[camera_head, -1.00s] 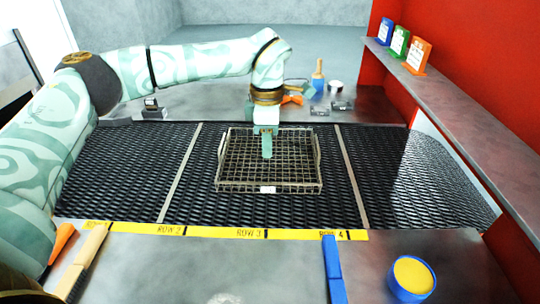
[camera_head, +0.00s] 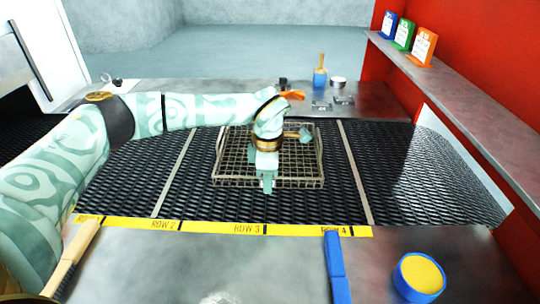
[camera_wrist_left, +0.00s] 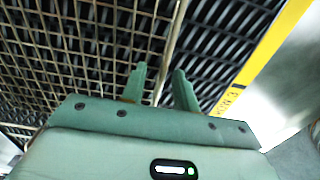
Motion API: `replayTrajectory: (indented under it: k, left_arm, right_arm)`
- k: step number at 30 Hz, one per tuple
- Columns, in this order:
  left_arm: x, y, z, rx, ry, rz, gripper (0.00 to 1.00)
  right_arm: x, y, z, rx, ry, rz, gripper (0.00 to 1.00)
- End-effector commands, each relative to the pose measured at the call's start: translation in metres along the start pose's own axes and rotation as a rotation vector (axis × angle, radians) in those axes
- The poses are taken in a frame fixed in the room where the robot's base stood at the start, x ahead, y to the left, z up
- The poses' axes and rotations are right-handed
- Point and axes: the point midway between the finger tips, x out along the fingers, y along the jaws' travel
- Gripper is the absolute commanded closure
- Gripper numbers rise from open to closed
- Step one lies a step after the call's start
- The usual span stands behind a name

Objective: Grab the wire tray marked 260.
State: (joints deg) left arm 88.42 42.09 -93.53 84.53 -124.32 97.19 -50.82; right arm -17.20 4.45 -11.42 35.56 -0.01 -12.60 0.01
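The wire tray (camera_head: 310,170) is a shallow mesh basket on the dark mesh belt, in the middle of the head view. Its front-rim tag, seen earlier, is now hidden behind my left gripper (camera_head: 267,187), so I cannot read a number. The gripper points down at the tray's near rim. In the left wrist view its two fingers (camera_wrist_left: 160,70) are apart, and the tray's rim wire (camera_wrist_left: 174,45) runs through the gap between them. I cannot tell whether either finger touches it. My right gripper is not in view.
A yellow strip (camera_head: 210,226) with row labels edges the belt's near side. A blue-handled item (camera_head: 336,268) and a yellow-topped blue tub (camera_head: 418,276) are on the near counter. A blue pot with a brush (camera_head: 320,76) stands behind the belt. A shelf (camera_head: 470,105) runs along the right.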

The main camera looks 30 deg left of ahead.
Motion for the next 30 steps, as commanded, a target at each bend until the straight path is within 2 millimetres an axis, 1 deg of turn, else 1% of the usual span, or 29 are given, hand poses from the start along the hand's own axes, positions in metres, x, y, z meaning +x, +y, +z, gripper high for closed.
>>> replayTrajectory:
  k: [2, 5, 6, 16, 20, 23, 26, 29, 30]
  left_arm:
    - [-0.001, 0.000, 0.000, 0.000, 0.000, 0.001, 0.70]
    - [-0.001, 0.000, 0.000, 0.000, 0.000, 0.000, 0.95]
    - [-0.001, 0.000, 0.000, 0.000, 0.000, 0.000, 1.00]
    - [-0.002, 0.000, 0.000, 0.000, -0.001, 0.002, 1.00]
    - [-0.008, 0.001, 0.000, 0.000, -0.001, 0.003, 1.00]
    - [-0.019, 0.001, 0.000, -0.001, -0.001, 0.003, 1.00]
    - [-0.038, 0.001, 0.001, -0.001, -0.003, 0.006, 1.00]
    - [-0.056, 0.018, -0.002, -0.006, -0.003, 0.008, 1.00]
    - [-0.066, 0.026, -0.002, -0.006, -0.003, 0.008, 1.00]
  right_arm:
    - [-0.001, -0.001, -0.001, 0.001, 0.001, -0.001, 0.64]
    - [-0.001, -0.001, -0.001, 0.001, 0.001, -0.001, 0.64]
    - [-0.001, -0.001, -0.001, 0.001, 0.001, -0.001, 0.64]
    - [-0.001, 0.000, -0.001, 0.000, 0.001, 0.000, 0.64]
    - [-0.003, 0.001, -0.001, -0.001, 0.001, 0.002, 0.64]
    - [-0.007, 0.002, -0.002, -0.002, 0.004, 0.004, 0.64]
    - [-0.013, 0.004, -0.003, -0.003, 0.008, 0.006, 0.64]
    - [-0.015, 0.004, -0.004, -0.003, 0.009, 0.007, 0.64]
    - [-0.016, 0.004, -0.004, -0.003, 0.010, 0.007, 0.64]
